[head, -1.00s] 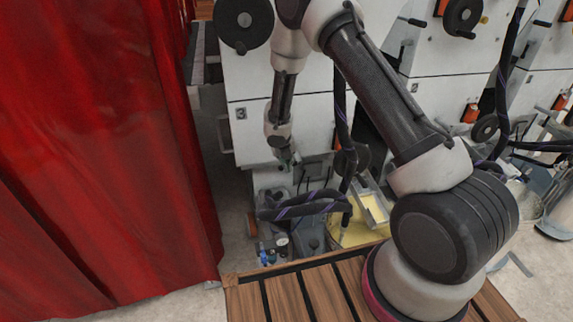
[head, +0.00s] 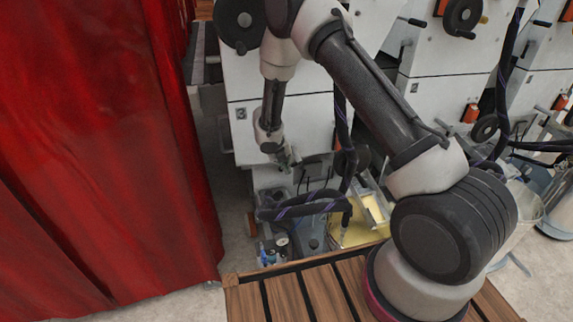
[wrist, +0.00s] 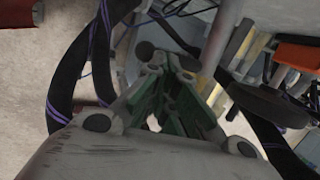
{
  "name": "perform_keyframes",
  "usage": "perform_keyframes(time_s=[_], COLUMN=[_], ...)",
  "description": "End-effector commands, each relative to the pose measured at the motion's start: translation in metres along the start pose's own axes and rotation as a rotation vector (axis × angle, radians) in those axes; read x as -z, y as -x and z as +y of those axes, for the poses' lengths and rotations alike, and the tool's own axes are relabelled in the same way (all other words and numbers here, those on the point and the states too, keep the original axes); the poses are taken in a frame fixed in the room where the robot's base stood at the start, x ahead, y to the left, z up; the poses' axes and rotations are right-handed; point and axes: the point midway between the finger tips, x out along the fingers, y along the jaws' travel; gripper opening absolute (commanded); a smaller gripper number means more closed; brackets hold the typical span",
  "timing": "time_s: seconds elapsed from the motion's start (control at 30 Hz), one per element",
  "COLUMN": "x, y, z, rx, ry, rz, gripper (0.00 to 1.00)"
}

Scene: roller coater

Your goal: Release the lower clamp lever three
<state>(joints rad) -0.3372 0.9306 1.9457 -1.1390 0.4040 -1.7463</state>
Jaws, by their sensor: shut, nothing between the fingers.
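My gripper (head: 285,160) hangs low in front of the white machine, just above its bottom section, and looks small in the head view. In the wrist view my gripper (wrist: 172,88) shows its green-padded fingers closed together, with nothing held. A dark round knob (wrist: 145,50) lies just beyond the fingertips; I cannot tell whether they touch. A grey bar (wrist: 222,38) runs beside them on the right. I cannot tell which part is lower clamp lever three.
Thick black hoses with purple stripes (head: 300,207) loop beside my gripper. A yellow tray area (head: 365,232) and small bottles (head: 268,255) sit low near the machine. A red curtain (head: 90,150) closes off the left. An orange block (wrist: 297,52) shows at right in the wrist view.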

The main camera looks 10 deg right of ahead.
Motion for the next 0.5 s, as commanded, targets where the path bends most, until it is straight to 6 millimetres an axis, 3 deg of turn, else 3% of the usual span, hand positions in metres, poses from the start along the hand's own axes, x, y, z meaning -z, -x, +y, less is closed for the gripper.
perform_keyframes(time_s=[0.5], x=[0.006], y=[-0.025], z=[0.011], rx=[0.399], ry=[0.082], rz=[0.001], gripper=[0.00])
